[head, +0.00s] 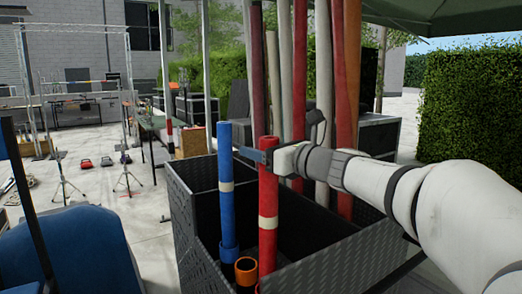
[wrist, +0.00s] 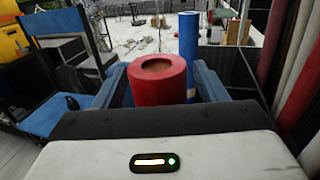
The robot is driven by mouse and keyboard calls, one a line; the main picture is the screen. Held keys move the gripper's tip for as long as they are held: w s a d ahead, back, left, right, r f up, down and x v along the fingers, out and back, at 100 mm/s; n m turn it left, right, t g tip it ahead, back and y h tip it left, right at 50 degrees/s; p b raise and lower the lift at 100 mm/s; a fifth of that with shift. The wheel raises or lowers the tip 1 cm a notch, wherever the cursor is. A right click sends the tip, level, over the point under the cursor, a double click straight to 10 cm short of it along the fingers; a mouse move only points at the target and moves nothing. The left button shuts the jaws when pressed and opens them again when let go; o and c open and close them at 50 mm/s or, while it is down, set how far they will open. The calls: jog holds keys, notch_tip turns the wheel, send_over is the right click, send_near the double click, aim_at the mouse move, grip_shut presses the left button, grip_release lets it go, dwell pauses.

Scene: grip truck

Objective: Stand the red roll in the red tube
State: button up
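The red roll (head: 268,215) is upright, with a pale band partway down. My gripper (head: 266,156) is around its upper part and looks shut on it. In the wrist view the open top of the red roll (wrist: 158,80) stands between the two blue fingers (wrist: 158,88). The roll's lower end reaches down into the dark bin (head: 185,215) near the bottom edge of the head view.
A blue roll (head: 225,190) stands in a blue tube (head: 229,252) just left of the red roll. A tube with an orange rim (head: 246,267) is between them, lower down. Several tall rolls (head: 299,80) stand behind my gripper. A blue padded thing (head: 75,255) is at the left.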

jog(key=v, duration=0.8)
jog(key=s+f+n+g+h, duration=0.3)
jog(key=s+f+n, duration=0.35)
jog(key=f, duration=0.35)
jog(key=s+f+n+g+h, duration=0.3)
jog(key=s+f+n+g, duration=0.15)
jog(key=f+n, duration=0.4)
jog(key=s+d+f+n+g+h, duration=0.1)
jog(key=s+d+f+n+h, duration=0.6)
jog(key=s+d+f+n, duration=0.3)
notch_tip(320, 180, down, 2)
jog(key=shift+s+d+f+n+g+h+p, duration=0.1)
jog(key=shift+s+d+n+g+h+p, duration=0.3)
jog(key=shift+n, duration=0.2)
